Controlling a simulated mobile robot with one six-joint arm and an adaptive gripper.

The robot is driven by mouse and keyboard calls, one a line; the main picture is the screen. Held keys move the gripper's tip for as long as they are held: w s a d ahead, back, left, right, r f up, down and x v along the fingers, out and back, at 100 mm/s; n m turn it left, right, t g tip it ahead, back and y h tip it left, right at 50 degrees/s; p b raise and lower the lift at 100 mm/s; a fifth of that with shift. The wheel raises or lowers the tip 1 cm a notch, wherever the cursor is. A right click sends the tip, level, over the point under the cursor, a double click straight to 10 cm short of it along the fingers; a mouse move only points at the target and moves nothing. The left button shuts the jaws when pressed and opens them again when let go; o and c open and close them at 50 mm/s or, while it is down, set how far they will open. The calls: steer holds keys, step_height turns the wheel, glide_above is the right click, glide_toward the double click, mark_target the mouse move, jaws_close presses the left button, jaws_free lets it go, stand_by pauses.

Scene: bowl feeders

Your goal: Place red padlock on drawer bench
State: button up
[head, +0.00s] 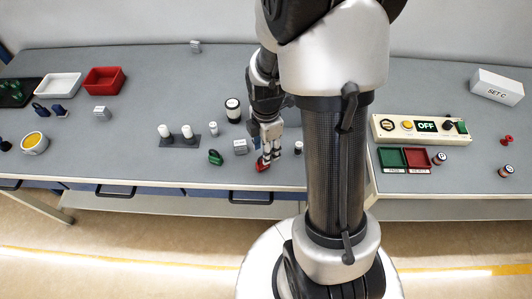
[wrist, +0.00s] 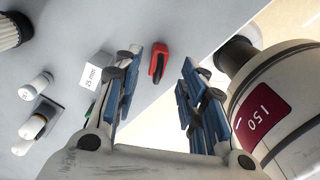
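The red padlock (head: 262,166) lies near the front edge of the drawer bench (head: 130,152), the long grey-topped bench with blue drawers. In the wrist view the padlock (wrist: 158,62) shows whole, ahead of and between the finger pads. My gripper (head: 267,155) points down just over the padlock at the front of the bench and partly hides it in the head view. In the wrist view my gripper (wrist: 160,78) is open, with a clear gap on both sides of the padlock. I cannot tell the exact height between fingertips and padlock.
A grey block marked 25 mm (wrist: 92,73) and a green padlock-like item (head: 215,157) lie left of my gripper. A stand with two white cylinders (head: 177,141) is farther left. A control box (head: 420,128) and red-green tray (head: 404,159) are on the right. Bench top is clear at left front.

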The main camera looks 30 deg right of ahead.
step_height(320, 180, up, 5)
steer(key=shift+p, duration=0.6)
step_height(320, 180, up, 6)
steer(key=a+m+t, duration=0.1)
steer(key=a+m, duration=0.2)
step_height(320, 180, up, 7)
steer(key=m+t, duration=0.1)
steer(key=m, duration=0.4)
glide_above(260, 166)
steer(key=s+a, duration=0.3)
steer(key=s+a+r+m+t, duration=0.2)
steer(key=s+a+r+m, duration=0.3)
steer(key=s+m, duration=0.4)
steer(key=shift+s+r+t, duration=0.3)
steer(key=shift+s+r, duration=0.1)
steer(key=shift+r, duration=0.35)
